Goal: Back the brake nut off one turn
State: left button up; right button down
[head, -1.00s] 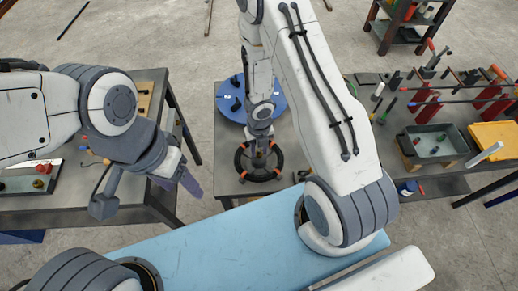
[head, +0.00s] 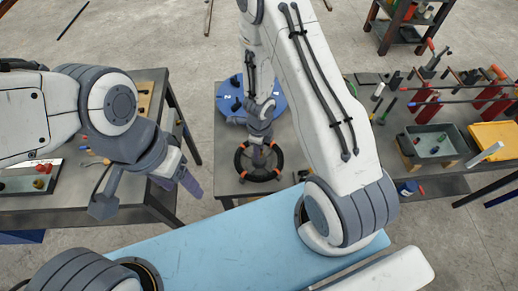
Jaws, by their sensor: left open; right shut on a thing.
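A black ring with orange marks (head: 241,160), which looks like the hand-wheel of the brake nut, lies over the grey bench top in the middle. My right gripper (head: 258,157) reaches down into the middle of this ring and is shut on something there. Its fingertips and the grip itself are small and partly hidden, so I cannot make out the nut's thread or any gap. A blue disc (head: 276,98) lies just behind the ring, partly covered by my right wrist. My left gripper (head: 178,184) is open and empty, left of the ring and apart from it.
A bench (head: 152,85) stands at the left under my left arm. At the right a bench carries a grey tray (head: 434,143), a yellow tray (head: 497,139) and several red-handled tools. A light blue surface (head: 200,250) spans the front. Concrete floor lies between the benches.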

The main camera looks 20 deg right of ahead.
jog(key=shift+n, duration=2.2)
jog(key=c, duration=0.6)
grip_release()
jog(key=shift+r, duration=0.1)
notch_tip(320, 180, up, 10)
jog(key=p, duration=1)
jog(key=shift+r+p, duration=0.2)
jog(key=shift+p, duration=0.1)
